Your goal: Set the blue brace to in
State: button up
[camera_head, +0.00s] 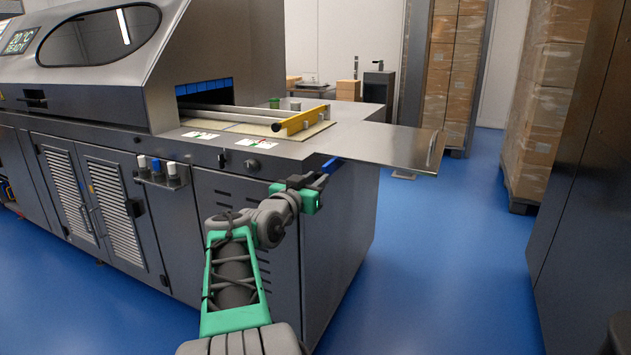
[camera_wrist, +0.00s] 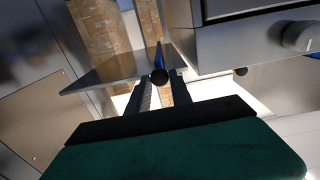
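The blue brace (camera_head: 329,164) is a short blue bar under the steel side leaf, close to the machine's corner. In the wrist view the blue brace (camera_wrist: 158,56) shows end-on with a dark round knob (camera_wrist: 159,76) at its near end. My gripper (camera_head: 316,180) is right at the brace in the head view. In the wrist view my gripper (camera_wrist: 160,80) has its two dark fingers apart, with the knob between or just beyond their tips. I see no clear contact. The brace's far end is hidden under the leaf.
The flat steel leaf (camera_head: 400,146) juts out to the right of the machine top, above my gripper. A yellow bar (camera_head: 299,121) lies across the machine's outfeed. Wrapped box stacks (camera_head: 548,90) stand behind. The blue floor right of the machine is clear.

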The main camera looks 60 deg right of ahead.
grip_shut()
dwell(1.0)
